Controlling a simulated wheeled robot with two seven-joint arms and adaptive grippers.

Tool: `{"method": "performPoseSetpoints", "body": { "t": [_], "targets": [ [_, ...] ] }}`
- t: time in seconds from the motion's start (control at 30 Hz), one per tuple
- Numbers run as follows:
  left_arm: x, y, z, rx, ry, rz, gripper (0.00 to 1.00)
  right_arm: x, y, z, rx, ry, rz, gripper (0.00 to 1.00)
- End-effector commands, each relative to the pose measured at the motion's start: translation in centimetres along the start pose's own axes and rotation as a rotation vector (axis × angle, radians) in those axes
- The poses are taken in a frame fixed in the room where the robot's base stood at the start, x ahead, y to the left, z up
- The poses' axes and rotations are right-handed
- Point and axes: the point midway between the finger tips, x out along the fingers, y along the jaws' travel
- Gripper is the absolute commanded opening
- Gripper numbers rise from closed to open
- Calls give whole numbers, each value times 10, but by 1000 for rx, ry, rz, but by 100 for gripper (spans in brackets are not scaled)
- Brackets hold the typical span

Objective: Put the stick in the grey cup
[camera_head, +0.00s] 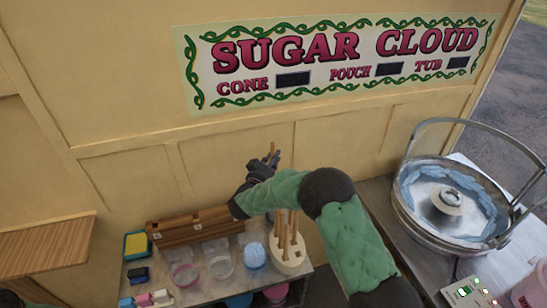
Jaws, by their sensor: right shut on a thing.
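My right gripper (271,159) is shut on a thin brown stick (272,148) and holds it up before the cream wall, above the back of the small table. Only a short upper length of the stick shows above the fingers. More wooden sticks (283,228) stand upright in a cream holder (291,264), below my right forearm. I cannot clearly make out a grey cup. A pale round container (220,267) stands on the table, but its colour is uncertain. My left gripper is not in view.
A brown wooden rack (190,226) stands at the table's back. A pink-rimmed container (185,275), a container with blue contents (254,256) and a yellow-green sponge (136,244) are nearby. A large metal floss bowl (408,210) is at the right.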

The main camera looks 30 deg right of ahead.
Motion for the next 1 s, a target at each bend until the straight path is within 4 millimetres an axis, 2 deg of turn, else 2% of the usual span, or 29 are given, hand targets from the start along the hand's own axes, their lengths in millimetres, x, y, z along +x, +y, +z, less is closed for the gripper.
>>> {"method": "performPoseSetpoints", "body": {
  "t": [0.27,0.8,1.0],
  "targets": [
    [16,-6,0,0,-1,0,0,0,0,24,-1,0,-1,9],
    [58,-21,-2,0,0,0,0,1,0,88,0,0,0,9],
    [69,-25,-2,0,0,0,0,0,0,105,0,0,-1,9]
  ]
}}
